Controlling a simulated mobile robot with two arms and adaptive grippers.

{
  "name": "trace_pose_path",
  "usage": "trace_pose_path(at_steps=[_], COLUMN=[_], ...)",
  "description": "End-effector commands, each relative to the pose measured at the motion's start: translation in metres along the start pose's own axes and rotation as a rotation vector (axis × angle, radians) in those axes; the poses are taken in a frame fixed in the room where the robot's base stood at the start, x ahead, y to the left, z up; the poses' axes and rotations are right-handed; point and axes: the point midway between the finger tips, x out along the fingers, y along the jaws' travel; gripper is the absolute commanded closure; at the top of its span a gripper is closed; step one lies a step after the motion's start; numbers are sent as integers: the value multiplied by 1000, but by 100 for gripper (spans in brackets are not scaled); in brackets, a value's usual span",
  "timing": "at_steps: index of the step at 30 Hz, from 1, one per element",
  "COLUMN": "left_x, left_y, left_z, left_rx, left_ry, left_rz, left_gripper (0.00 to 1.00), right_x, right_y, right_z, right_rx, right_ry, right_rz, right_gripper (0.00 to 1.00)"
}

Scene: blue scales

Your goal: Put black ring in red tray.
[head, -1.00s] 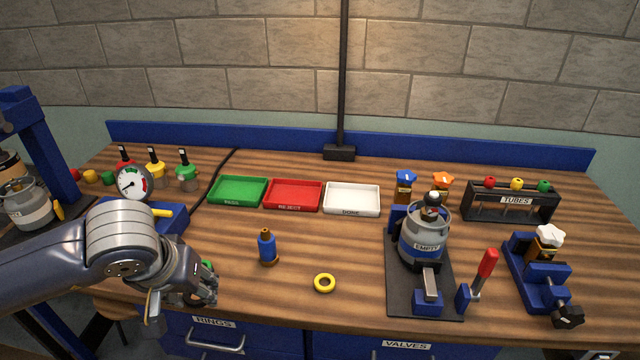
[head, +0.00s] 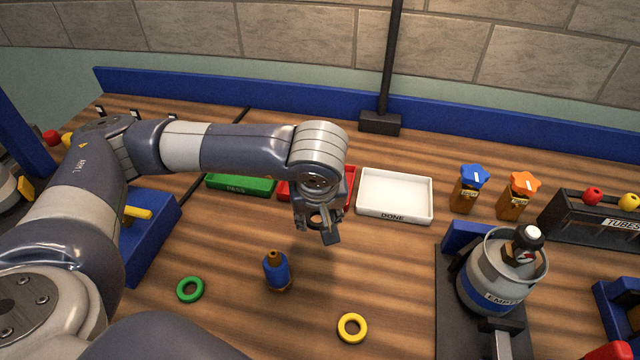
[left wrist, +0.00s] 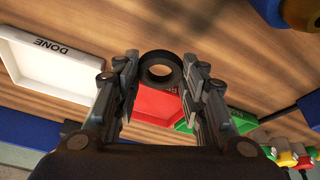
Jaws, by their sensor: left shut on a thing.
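My left gripper (head: 322,224) is shut on the black ring (left wrist: 160,56) and holds it up in the air. In the left wrist view the ring sits between the two fingertips, with bare wood and the near edge of the red tray (left wrist: 155,106) behind it. In the head view my arm and gripper hide most of the red tray (head: 285,189), and the gripper is at its front side. The red tray looks empty where it shows. My right gripper is not in view.
The white tray (head: 395,170) is right of the red one, the green tray (head: 240,188) left. A blue bottle-like part (head: 276,272) stands in front. A green ring (head: 190,289) and a yellow ring (head: 352,328) lie nearer. A gas canister (head: 500,275) stands at right.

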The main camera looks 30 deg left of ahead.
Motion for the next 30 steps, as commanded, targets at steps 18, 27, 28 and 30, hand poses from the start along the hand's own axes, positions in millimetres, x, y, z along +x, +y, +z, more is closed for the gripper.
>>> trace_pose_path(at_steps=[18, 27, 28, 30], left_x=[57, 76, 80, 89], left_y=[19, 20, 20, 20], left_z=[-123, -131, -129, -126], left_rx=[-4, 1, 0, -2], left_ry=[0, -3, -3, -1], left_rz=[-2, -5, -5, -3], left_gripper=[84, 84, 84, 84], right_x=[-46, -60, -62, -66], right_y=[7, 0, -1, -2], right_z=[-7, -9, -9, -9], right_rx=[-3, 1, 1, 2], right_ry=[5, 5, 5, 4], right_rz=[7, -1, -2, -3], right_gripper=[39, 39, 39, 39])
